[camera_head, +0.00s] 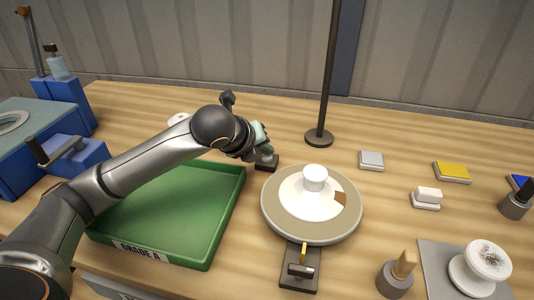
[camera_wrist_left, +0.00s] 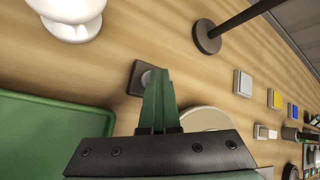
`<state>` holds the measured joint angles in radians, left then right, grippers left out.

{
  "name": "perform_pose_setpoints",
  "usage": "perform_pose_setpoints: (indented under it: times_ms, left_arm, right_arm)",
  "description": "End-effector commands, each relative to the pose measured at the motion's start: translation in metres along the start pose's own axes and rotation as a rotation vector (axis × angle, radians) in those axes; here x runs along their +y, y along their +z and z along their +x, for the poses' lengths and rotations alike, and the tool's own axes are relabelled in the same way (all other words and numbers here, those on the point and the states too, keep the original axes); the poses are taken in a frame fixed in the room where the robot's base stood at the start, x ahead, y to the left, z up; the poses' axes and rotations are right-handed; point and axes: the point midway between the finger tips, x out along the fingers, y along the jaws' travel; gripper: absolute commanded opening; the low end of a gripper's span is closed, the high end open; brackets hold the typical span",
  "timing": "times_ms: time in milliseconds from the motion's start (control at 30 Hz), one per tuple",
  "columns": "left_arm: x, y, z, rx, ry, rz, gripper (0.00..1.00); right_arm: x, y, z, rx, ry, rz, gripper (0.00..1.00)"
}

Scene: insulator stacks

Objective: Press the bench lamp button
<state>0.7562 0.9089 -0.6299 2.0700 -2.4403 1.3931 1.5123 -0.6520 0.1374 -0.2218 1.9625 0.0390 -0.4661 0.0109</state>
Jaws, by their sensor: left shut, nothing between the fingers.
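The button is a small dark square block (camera_head: 266,163) with a grey round top, on the bench between the green tray and the round turntable. It also shows in the left wrist view (camera_wrist_left: 136,80), partly covered by my fingers. My left gripper (camera_head: 264,149) is shut and empty, with its green fingertips at the button. In the left wrist view the closed fingers (camera_wrist_left: 158,76) overlap the grey top. I cannot tell whether they touch it. A dark pole (camera_head: 328,75) on a round base stands behind, its top out of view. My right gripper is not in view.
The green tray (camera_head: 226,217) labelled Grade A lies empty under my left arm. A turntable (camera_head: 270,218) bearing a white insulator stands right of the button. A white piece (camera_head: 178,119) sits behind my arm. Grey (camera_head: 371,160) and yellow (camera_head: 452,172) pads lie right.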

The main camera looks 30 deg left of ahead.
Motion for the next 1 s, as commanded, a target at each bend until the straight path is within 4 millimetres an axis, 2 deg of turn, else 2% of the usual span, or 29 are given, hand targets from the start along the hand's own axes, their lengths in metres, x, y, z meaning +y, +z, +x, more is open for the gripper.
perform_pose_setpoints:
  times_ms: [467,1000]
  left_arm:
    - [-0.005,0.003,-0.006,0.002,0.0,0.001,0.0]
    - [-0.032,0.031,-0.043,0.0,-0.002,0.0,0.0]
  right_arm:
    - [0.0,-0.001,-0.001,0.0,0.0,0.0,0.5]
    - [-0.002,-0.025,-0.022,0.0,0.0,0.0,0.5]
